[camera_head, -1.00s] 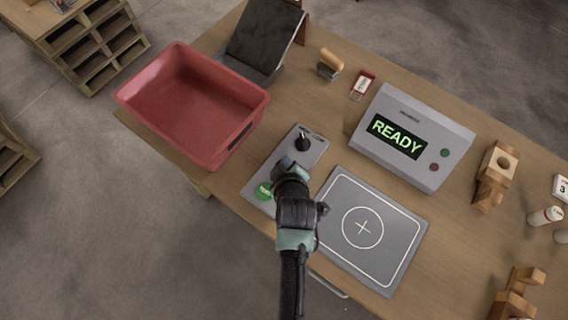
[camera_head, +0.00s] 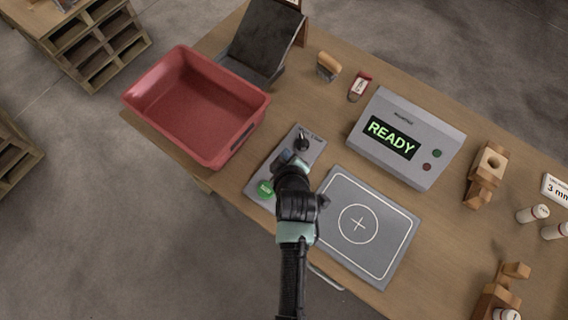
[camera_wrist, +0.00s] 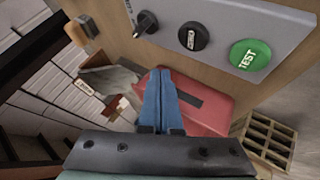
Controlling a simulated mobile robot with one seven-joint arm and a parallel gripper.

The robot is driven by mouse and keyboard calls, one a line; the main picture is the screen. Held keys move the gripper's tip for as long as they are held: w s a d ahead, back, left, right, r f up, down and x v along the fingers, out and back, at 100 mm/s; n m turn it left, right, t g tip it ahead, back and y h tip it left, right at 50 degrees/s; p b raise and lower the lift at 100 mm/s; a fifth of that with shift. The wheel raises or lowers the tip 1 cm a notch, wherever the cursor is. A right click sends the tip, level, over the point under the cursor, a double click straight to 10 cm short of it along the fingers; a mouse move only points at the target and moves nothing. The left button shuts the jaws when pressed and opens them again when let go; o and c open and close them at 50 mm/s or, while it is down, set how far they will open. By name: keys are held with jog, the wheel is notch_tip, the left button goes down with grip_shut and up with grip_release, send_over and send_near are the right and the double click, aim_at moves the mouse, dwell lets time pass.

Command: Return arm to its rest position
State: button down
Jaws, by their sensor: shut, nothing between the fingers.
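My arm reaches up from the bottom of the head view, with my gripper (camera_head: 288,158) over the grey control panel (camera_head: 308,158). In the wrist view, the two blue fingers of my gripper (camera_wrist: 161,92) are together and empty. They appear clear of the panel (camera_wrist: 215,18). The panel carries a black knob (camera_wrist: 146,23), a black button (camera_wrist: 193,37) and a green TEST button (camera_wrist: 250,55). My gripper hides part of the panel in the head view, where the green button (camera_head: 265,188) shows just left of it.
A red bin (camera_head: 262,112) stands on the table to the left. A grey pad with a crosshair (camera_head: 402,250) lies right of my gripper. Behind it, a grey console (camera_head: 450,145) reads READY. Wooden blocks (camera_head: 487,175) and white cylinders (camera_head: 533,213) stand at the right.

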dwell(0.4)
jog(key=w+r+m+t+b, duration=0.15)
jog(key=w+r+t, duration=0.35)
jog(key=r, duration=1.3)
jog(key=w+r+m+t+b, duration=0.1)
jog(key=w+r+m+t, duration=0.4)
jog(key=r, duration=1.3)
jog(key=s+r+m+t, duration=0.1)
jog(key=s+r, duration=0.4)
jog(key=r, duration=0.5)
jog(key=s+r+m+t+b, duration=0.1)
jog(key=s+r+t, duration=0.3)
jog(key=r, duration=0.6)
jog(key=s+r+m+t+h, duration=0.1)
jog(key=s+r+t, duration=0.2)
jog(key=s+r, duration=0.4)
notch_tip(320, 180, up, 3)
jog(key=shift+a+r+m+b, duration=0.15)
jog(key=shift+m+b, duration=0.15)
jog(key=shift+m, duration=0.05)
